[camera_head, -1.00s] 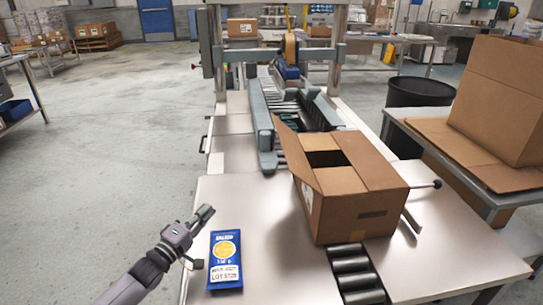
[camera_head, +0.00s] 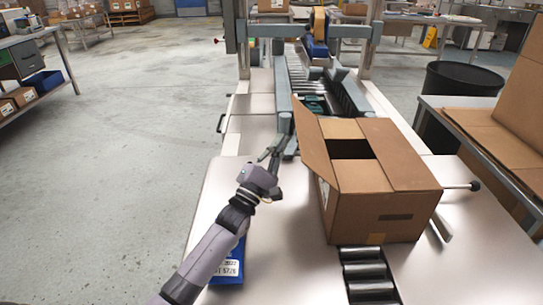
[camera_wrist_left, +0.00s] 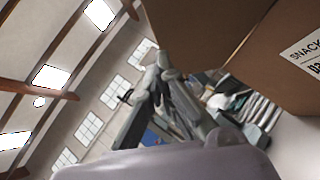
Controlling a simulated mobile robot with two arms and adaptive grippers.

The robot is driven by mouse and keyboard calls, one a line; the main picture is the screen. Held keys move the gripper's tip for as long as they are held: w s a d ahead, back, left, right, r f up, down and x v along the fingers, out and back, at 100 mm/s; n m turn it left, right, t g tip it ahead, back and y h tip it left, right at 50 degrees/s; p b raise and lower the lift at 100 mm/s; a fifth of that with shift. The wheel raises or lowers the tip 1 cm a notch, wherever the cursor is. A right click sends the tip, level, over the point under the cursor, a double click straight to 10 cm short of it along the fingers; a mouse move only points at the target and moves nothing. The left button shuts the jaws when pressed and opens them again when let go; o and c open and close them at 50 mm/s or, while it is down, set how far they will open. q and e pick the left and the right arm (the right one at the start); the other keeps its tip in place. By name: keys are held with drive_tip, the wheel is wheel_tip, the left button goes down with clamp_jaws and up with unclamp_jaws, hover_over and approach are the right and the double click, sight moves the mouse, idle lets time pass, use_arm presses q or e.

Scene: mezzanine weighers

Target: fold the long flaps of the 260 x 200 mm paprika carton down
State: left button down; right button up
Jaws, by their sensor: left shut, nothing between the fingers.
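The brown paprika carton (camera_head: 385,212) stands upright on the metal table over a short roller strip. Its left long flap (camera_head: 313,150) stands up, leaning outward. The right long flap (camera_head: 400,152) lies over the top. A near short flap (camera_head: 362,176) lies inward, and a dark opening remains between the flaps. My left gripper (camera_head: 274,150) is shut and empty, left of the raised flap and apart from it. In the left wrist view the shut fingers (camera_wrist_left: 160,75) point up beside the carton wall (camera_wrist_left: 270,60) with its white label (camera_wrist_left: 306,58). My right gripper is out of view.
A blue pouch (camera_head: 228,268) lies on the table, partly hidden by my left arm. A roller conveyor with side rails (camera_head: 284,112) runs back to a taping machine (camera_head: 318,45). A black bin (camera_head: 462,78) and a table with cardboard (camera_head: 500,140) stand right.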

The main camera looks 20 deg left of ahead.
use_arm(q)
drive_tip(key=shift+x, duration=1.5)
